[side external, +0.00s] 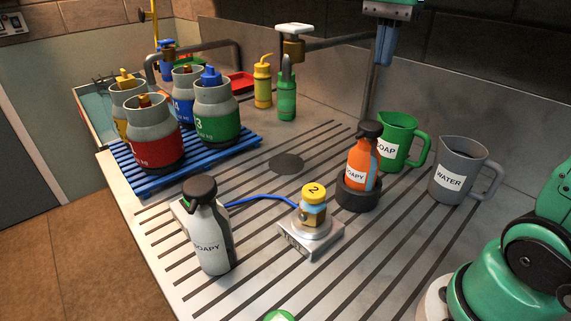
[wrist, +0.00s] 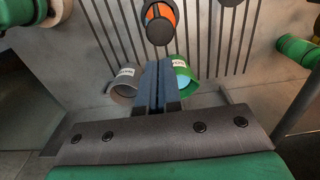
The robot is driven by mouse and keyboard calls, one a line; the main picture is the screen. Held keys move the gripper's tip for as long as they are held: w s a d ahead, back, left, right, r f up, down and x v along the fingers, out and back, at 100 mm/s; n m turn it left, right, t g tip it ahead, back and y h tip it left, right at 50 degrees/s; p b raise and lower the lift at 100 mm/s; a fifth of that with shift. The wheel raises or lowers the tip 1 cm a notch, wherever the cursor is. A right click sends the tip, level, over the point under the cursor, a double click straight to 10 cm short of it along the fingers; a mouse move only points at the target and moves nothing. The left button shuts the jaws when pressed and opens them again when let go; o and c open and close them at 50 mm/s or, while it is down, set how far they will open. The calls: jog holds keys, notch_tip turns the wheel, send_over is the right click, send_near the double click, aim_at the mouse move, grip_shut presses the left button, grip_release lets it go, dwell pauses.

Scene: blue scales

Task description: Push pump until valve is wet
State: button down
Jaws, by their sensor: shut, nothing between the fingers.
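A yellow-topped valve marked 2 (side external: 314,205) stands upright on a small silver scale (side external: 312,240). An orange bottle labelled SOAPY (side external: 362,168) with a black pump head (side external: 369,129) stands upright in a dark round holder (side external: 357,196); it shows from above in the wrist view (wrist: 172,14). A white bottle labelled SOAPY (side external: 209,245) with a dark head stands at the front left. My gripper (side external: 387,62) is shut and empty, high behind the orange bottle, apart from everything; its blue fingers show in the wrist view (wrist: 158,64). I cannot tell whether the valve is wet.
A green soap jug (side external: 396,148) and a grey water jug (side external: 458,178) stand right of the orange bottle. Several gas cylinders stand on a blue rack (side external: 205,166) at left. A blue cable (side external: 262,198) reaches the scale.

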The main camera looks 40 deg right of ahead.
jog(key=shift+r, duration=0.95)
jog(key=s+a+f+n+t, duration=0.1)
jog(key=a+f+n+t, duration=0.2)
jog(key=a+f+n, duration=0.2)
jog(key=s+a+f+n+t, duration=0.1)
jog(key=a+f+n+t, duration=0.3)
jog(key=f+n, duration=0.7)
jog(key=shift+s+a+n, duration=0.15)
jog(key=shift+a+n, duration=0.8)
jog(key=shift+n, duration=0.05)
jog(key=shift+f, duration=0.1)
